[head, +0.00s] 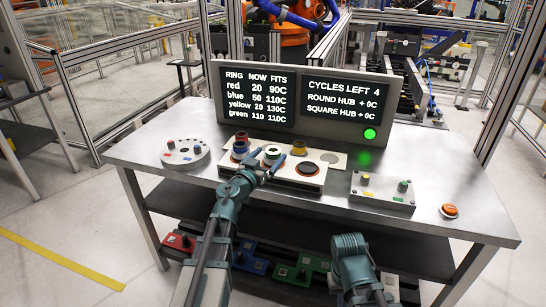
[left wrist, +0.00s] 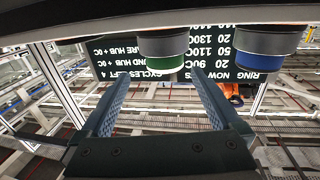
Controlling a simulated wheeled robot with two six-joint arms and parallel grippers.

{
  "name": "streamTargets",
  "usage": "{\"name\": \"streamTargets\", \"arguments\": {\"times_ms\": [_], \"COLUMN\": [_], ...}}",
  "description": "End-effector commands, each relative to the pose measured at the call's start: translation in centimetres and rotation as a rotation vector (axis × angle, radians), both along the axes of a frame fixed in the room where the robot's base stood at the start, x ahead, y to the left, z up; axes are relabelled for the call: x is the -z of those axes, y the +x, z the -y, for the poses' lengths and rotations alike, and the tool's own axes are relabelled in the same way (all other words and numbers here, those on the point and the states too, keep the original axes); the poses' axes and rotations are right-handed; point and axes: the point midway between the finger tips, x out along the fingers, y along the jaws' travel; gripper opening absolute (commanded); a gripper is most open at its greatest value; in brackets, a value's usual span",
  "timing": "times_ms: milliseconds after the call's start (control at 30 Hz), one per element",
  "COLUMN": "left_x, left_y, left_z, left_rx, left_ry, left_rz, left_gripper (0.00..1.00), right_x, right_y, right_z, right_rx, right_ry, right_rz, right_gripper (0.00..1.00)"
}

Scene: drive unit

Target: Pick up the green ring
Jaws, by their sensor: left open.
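The green ring (head: 272,150) sits on the middle front spot of the white block (head: 312,183), showing a pale top with a dark centre. In the left wrist view the green ring (left wrist: 163,68) shows its green lower band under a grey part, beyond and between my finger tips. My left gripper (head: 266,166) is open and empty, just in front of the ring. The blue ring (head: 239,148) stands to its left; it also shows in the left wrist view (left wrist: 264,66). The yellow ring (head: 299,146) is to its right and the red ring (head: 242,136) behind left.
A display (head: 258,97) behind reads green now 110, fits 110C. A round white fixture (head: 185,153) is on the left. A grey panel with knobs (head: 383,192) and an orange button (head: 450,210) are on the right. The right side of the table (head: 470,185) has free room.

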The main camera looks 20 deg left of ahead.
Motion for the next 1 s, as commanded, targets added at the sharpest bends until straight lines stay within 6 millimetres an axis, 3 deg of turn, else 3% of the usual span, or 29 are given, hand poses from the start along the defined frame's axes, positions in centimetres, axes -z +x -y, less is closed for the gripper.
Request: {"name": "streamTargets", "arguments": {"times_ms": [33,100,433,733,1000], "left_x": [0.0,0.0,0.1,0.3,0.3], "left_y": [1.3,2.1,3.2,7.3,7.5], "left_z": [0.2,0.3,0.4,0.6,0.7], "left_rx": [0.001,0.000,-0.001,-0.001,-0.003], "left_ry": [0.000,0.000,0.000,0.000,0.000], "left_rz": [0.000,0.000,0.000,0.000,0.000], "left_gripper": [0.98,0.98,0.98,0.98,0.98], "right_x": [0.0,0.0,0.1,0.3,0.3], "right_y": [0.0,0.0,0.0,0.0,0.0], "right_z": [0.0,0.0,0.0,0.0,0.0], "right_rx": [0.000,0.000,0.000,0.000,0.000], "right_ry": [0.000,0.000,0.000,0.000,0.000], "right_rz": [0.000,0.000,0.000,0.000,0.000], "right_gripper": [0.00,0.00,0.00,0.00,0.00]}}
